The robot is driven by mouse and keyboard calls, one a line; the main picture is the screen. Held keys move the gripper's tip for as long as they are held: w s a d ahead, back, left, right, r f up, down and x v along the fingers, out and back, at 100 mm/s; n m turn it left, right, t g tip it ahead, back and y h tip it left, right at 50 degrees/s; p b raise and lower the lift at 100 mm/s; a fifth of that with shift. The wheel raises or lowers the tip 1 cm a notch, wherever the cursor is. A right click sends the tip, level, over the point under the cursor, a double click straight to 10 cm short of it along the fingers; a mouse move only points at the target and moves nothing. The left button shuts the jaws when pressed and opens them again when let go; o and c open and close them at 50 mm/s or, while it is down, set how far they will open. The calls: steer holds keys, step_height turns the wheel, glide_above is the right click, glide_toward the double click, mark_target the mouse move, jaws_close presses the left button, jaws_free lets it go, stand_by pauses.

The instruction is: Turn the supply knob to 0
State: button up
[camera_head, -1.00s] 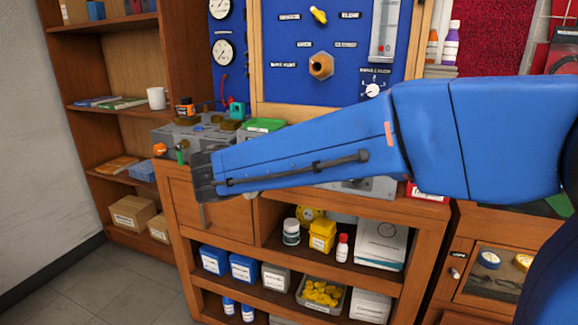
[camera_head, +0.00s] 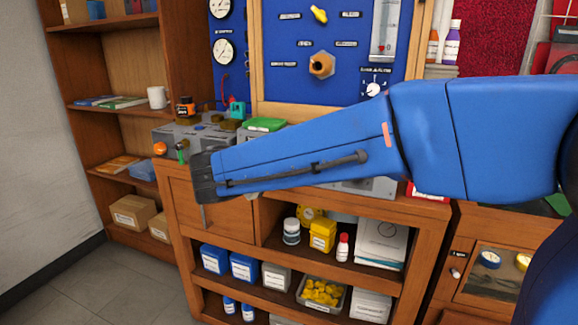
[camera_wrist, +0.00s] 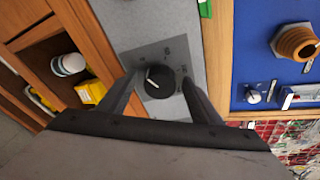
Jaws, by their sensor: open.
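In the wrist view a round black knob (camera_wrist: 159,83) with a white pointer line sits on a grey plate with small printed marks. Its pointer lies toward the upper left of that picture; the marks are too small to read surely. My gripper (camera_wrist: 160,77) is open, with one finger on each side of the knob and the knob between the fingertips. I cannot tell whether either finger touches it. In the head view my blue arm hides the knob and the gripper's fingers.
A blue panel (camera_head: 281,80) with gauges, a brass fitting (camera_head: 321,65) and a small white dial (camera_head: 373,89) stands behind the bench. Grey equipment (camera_head: 183,137) lies at the bench's left. Open shelves below hold blue boxes (camera_head: 243,267) and a yellow container (camera_head: 322,236).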

steer(key=shift+s+a, duration=0.1)
steer(key=v, duration=1.7)
